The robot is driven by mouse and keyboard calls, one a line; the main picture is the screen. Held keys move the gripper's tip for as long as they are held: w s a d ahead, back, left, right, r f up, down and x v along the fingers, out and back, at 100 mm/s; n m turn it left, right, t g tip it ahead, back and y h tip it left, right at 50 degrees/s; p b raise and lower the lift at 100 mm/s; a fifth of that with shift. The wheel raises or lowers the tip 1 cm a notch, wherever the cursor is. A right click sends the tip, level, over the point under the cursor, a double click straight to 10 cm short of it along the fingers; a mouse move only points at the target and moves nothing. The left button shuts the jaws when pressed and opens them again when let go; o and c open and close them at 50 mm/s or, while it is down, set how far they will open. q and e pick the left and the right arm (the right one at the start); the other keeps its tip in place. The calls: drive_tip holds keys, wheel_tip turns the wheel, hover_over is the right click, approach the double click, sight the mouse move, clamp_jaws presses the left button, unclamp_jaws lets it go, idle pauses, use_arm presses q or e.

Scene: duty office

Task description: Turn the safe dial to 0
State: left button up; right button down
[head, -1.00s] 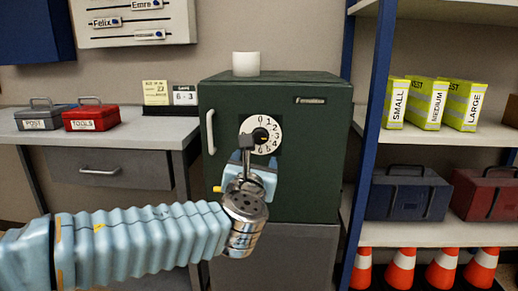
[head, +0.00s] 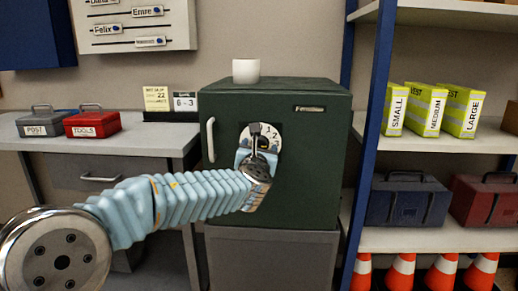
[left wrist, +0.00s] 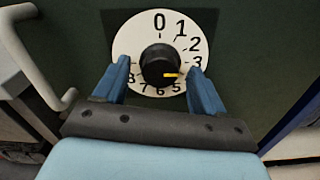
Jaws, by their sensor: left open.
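The dark green safe (head: 315,165) stands in the middle of the head view. Its white numbered dial (head: 271,131) is partly hidden behind my left gripper (head: 258,135). In the left wrist view the dial (left wrist: 134,38) shows 0 at the top and 1, 2, 3 down the right side. The black knob (left wrist: 158,60) has a yellow mark pointing right, a little below 3. My left gripper (left wrist: 159,66) is open, with one blue finger on each side of the knob. I cannot tell whether the fingers touch it. My right gripper is not in view.
The safe's pale handle (head: 210,139) is left of the dial. A white cup (head: 246,72) stands on the safe. A desk (head: 100,139) with tool boxes is at left.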

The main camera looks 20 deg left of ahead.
use_arm(q)
drive_tip(key=c, duration=1.1)
drive_tip(key=shift+o, duration=0.2)
drive_tip(key=shift+n+b, duration=8.65)
drive_tip(key=shift+n, duration=0.25)
drive_tip(key=o, duration=1.1)
drive_tip(key=shift+c, duration=0.2)
